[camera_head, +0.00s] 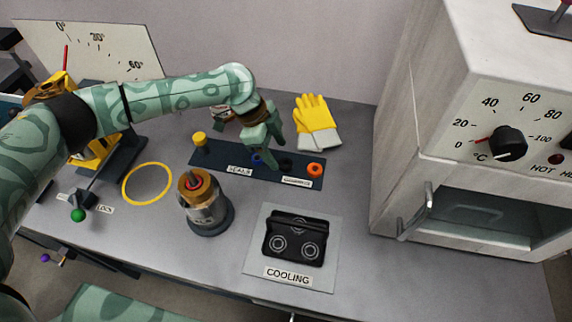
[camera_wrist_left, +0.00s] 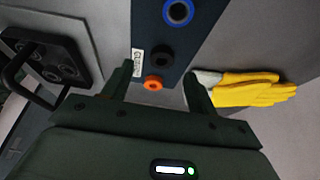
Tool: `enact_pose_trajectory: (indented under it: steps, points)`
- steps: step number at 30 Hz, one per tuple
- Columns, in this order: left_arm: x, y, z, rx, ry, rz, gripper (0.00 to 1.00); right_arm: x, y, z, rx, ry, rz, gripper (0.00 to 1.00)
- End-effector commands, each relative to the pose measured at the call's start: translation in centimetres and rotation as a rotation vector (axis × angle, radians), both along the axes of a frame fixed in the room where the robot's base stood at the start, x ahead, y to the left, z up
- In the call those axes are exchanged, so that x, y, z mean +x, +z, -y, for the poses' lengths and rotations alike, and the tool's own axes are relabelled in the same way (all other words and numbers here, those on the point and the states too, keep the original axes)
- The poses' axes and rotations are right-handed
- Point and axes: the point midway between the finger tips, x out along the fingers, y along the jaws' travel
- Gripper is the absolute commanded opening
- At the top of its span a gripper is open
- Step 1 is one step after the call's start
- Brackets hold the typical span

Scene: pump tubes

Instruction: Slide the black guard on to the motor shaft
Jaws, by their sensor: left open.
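The black guard (camera_head: 285,165) is a small dark ring on a dark blue strip (camera_head: 225,176), partly hard to make out there. In the left wrist view the black guard (camera_wrist_left: 161,62) lies between the blue ring and the orange ring. The motor (camera_head: 205,206) stands upright on the bench, left of the strip's front, with a copper-coloured top and a red ring around its shaft (camera_head: 194,183). My left gripper (camera_head: 265,143) is open and empty, pointing down above the strip. In the left wrist view its fingertips (camera_wrist_left: 158,73) lie either side of the guard. My right gripper is not in view.
An orange ring (camera_head: 315,170) and a blue ring (camera_head: 257,159) share the strip. Yellow gloves (camera_head: 315,115) lie behind it. A black item sits on the cooling plate (camera_head: 257,250). A yellow hoop (camera_head: 147,184) lies left of the motor. The oven (camera_head: 470,200) stands right.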

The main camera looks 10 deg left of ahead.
Motion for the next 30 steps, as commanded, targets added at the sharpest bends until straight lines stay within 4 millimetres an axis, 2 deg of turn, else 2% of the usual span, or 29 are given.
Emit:
enact_pose_trajectory:
  steps: [1,3,6,13,14,18,19,30]
  points:
    - [0.1,-1.3,0.3,0.002,-0.002,-0.005,0.58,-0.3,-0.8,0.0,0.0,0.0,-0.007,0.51]
    - [0.3,-2.6,0.7,0.002,0.0,-0.005,0.58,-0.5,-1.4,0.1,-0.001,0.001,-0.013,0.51]
    - [0.2,-3.8,1.3,0.001,0.0,-0.005,0.58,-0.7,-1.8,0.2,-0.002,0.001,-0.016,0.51]
    - [0.2,-3.8,1.4,0.002,0.001,-0.001,0.58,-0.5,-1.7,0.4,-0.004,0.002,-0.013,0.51]
    - [0.2,-3.8,1.4,0.002,0.001,-0.001,0.53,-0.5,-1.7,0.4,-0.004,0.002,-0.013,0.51]
    - [0.2,-3.8,1.4,0.001,0.0,-0.002,0.14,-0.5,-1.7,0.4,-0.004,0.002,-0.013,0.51]
    - [0.2,-3.8,1.4,0.001,0.0,-0.002,0.11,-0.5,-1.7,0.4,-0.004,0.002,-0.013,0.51]
    - [0.3,-3.2,1.4,0.0,0.001,-0.001,0.11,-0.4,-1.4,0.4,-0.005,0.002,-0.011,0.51]
